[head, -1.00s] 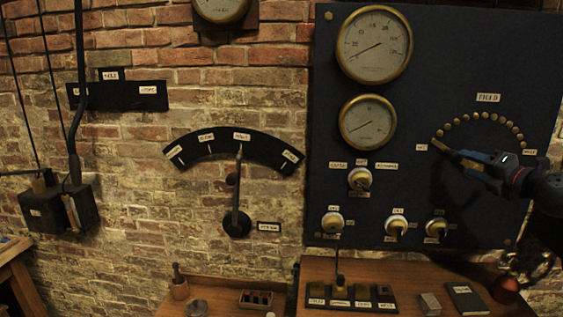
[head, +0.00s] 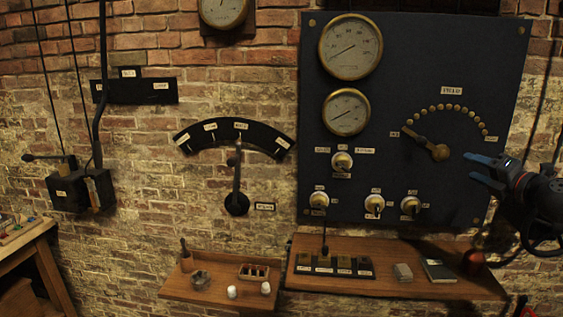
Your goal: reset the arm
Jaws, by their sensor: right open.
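The dark panel (head: 340,190) on the brick wall carries a brass field arm (head: 424,144) whose hub is at its lower right end. The arm points up and left, toward the small label at the left end of an arc of brass studs (head: 450,107). My right gripper (head: 466,167) is right of the hub, with its blue fingers apart and nothing between them. It stands clear of the brass arm in the picture. A second, dark lever (head: 237,180) stands nearly upright under a curved black scale (head: 240,131). My left gripper is out of view.
A lower shelf (head: 195,291) holds small items. Two gauges and several knobs sit on the panel.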

